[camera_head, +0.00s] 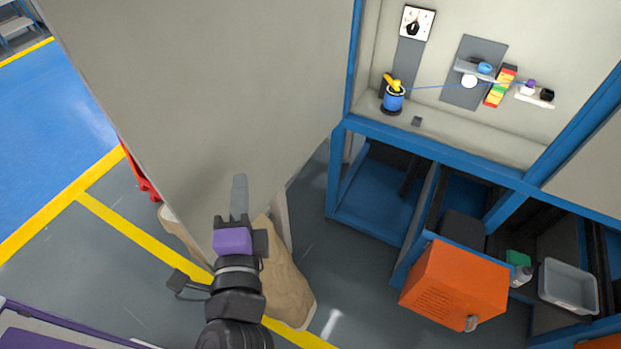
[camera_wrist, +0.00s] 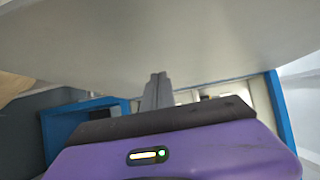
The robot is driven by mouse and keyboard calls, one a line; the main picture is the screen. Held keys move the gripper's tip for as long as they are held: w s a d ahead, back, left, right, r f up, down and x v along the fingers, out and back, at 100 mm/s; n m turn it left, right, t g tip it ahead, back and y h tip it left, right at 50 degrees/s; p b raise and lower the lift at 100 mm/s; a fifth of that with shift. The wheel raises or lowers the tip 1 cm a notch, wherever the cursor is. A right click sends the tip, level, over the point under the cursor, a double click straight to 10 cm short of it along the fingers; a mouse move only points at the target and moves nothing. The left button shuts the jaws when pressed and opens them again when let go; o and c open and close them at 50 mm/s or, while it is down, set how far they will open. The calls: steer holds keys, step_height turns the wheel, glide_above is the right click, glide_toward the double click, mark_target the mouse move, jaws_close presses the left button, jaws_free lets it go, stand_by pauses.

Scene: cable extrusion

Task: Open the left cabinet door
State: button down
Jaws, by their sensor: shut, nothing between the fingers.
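The left cabinet door (camera_head: 210,90) is a large beige panel swung far out to the left in the head view, so the cabinet's left part stands open. It also fills the upper part of the wrist view (camera_wrist: 120,40). My gripper (camera_head: 239,185) is in front of the door's lower part, its fingers together and empty. The fingers also show in the wrist view (camera_wrist: 158,80), close to the door panel; I cannot tell whether they touch it. The door's handle is not visible. The blue-framed cabinet (camera_head: 350,122) shows its pale interior.
Inside the cabinet are a blue spool (camera_head: 393,100), a dial (camera_head: 415,24) and a coloured block (camera_head: 500,86). An orange box (camera_head: 455,285) and a grey bin (camera_head: 568,286) sit lower right. A brown sack-like object (camera_head: 288,275) stands below the door. Grey floor lies between it and the cabinet.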

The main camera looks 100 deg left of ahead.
steer(key=s+d+b, duration=0.1)
steer(key=d+b, duration=0.2)
steer(key=d, duration=0.7)
steer(key=shift+a, duration=0.1)
